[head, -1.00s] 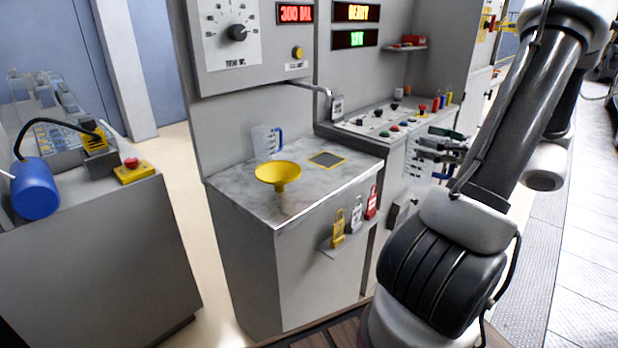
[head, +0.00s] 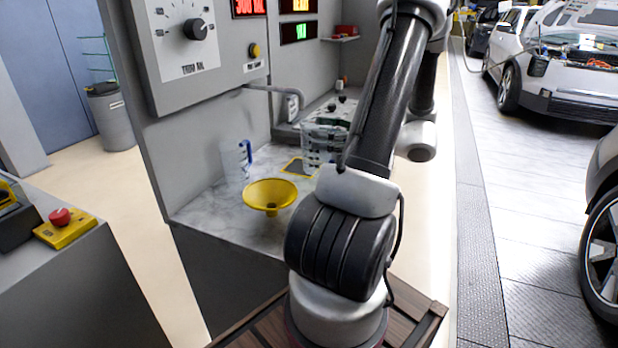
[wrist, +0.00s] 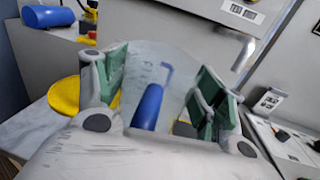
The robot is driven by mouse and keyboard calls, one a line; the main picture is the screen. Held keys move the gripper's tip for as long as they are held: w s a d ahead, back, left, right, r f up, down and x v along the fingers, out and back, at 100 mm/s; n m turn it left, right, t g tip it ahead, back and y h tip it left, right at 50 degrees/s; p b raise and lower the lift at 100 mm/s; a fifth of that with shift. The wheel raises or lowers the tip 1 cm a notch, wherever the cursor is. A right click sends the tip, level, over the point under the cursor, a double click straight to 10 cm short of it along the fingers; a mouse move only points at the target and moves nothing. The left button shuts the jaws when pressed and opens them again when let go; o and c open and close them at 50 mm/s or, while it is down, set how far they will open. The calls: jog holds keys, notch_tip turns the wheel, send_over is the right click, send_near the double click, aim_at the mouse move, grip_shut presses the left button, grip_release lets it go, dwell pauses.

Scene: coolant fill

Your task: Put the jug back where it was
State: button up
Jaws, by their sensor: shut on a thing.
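My gripper (wrist: 162,85) shows green-padded fingers on both sides of a clear jug (wrist: 150,105) with a blue handle, and it is shut on it. In the head view my gripper (head: 325,135) is above the right side of the marble counter, partly hidden by my arm. A dark square pad with a yellow border (head: 296,168) lies on the counter, near and below my gripper.
A yellow funnel (head: 270,194) sits at the counter's front, left of my arm. A metal spout (head: 272,88) sticks out from the wall panel. The control console (head: 345,103) adjoins the counter at the back right. A yellow box with a red button (head: 62,226) is at far left.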

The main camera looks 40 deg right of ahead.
notch_tip(320, 180, down, 8)
jog(key=shift+r, duration=0.1)
jog(key=shift+f, duration=0.2)
jog(key=o, duration=1.3)
jog(key=shift+s+d+r, duration=0.15)
jog(key=v, duration=1.1)
jog(key=shift+s+d, duration=0.2)
jog(key=shift+s, duration=0.1)
